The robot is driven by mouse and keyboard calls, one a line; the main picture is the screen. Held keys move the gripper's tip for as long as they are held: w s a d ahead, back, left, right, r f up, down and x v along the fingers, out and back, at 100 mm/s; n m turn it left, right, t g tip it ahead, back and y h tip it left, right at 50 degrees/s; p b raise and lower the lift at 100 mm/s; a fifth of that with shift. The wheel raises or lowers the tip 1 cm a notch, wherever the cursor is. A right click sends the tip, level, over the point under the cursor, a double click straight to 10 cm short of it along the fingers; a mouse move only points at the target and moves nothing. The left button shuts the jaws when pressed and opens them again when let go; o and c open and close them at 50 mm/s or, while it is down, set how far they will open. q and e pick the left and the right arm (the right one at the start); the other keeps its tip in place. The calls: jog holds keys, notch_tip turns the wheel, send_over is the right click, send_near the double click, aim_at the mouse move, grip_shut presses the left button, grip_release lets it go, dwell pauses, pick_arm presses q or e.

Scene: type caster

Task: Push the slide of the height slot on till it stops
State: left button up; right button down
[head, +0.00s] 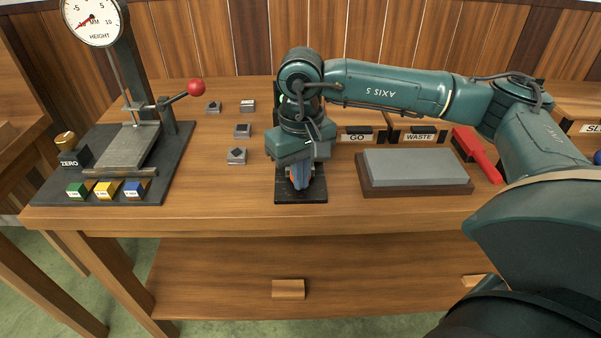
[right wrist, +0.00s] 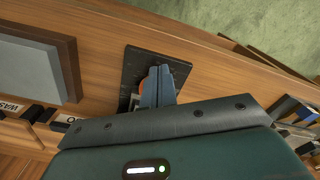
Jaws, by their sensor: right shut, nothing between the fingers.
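A black fixture (head: 315,193) stands near the front edge of the bench, under my right gripper (head: 300,184). I take it for the height slot, but no label on it is readable. In the right wrist view the fixture (right wrist: 131,75) shows as a dark plate beside and behind the fingers. My right gripper (right wrist: 157,86) points down over it with its blue-grey fingers shut and empty. A bit of orange (right wrist: 143,86) shows beside the fingers. The slide is largely hidden by the fingers, and I cannot tell its position or whether they touch it. My left gripper is not in view.
A HEIGHT dial gauge (head: 92,20) with a red-knobbed lever (head: 196,88) stands at left. Several small grey blocks (head: 237,155) lie between it and the fixture. A grey stone (head: 415,166), GO (head: 357,137) and WASTE (head: 420,136) boxes, and a red object (head: 477,153) are at right.

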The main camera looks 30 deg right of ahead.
jog(key=shift+w+d+b, duration=0.4)
jog(key=shift+w+d, duration=0.05)
jog(key=shift+w, duration=0.3)
jog(key=shift+w+d+b, duration=0.35)
jog(key=shift+w+d, duration=0.05)
jog(key=shift+w, duration=0.3)
dwell(1.5)
jog(key=shift+w+d, duration=0.1)
jog(key=shift+w, duration=0.05)
